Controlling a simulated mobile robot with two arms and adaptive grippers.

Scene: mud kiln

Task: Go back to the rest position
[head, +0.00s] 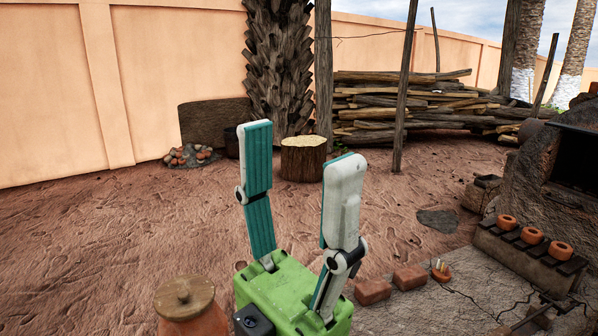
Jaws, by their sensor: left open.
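My left gripper (300,145) stands in the lower middle of the head view, with its green body at the bottom and its two teal and grey fingers pointing up. The fingers are spread wide apart, with nothing between them. My right gripper is not in view.
A lidded clay pot (188,307) is just left of my gripper. Right of it lie bricks (372,291) on a stone slab (425,312). A rack (530,255) of small clay pots stands before the kiln (560,155). A stump (303,160) and woodpile (420,105) are behind; sandy ground between is mostly clear.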

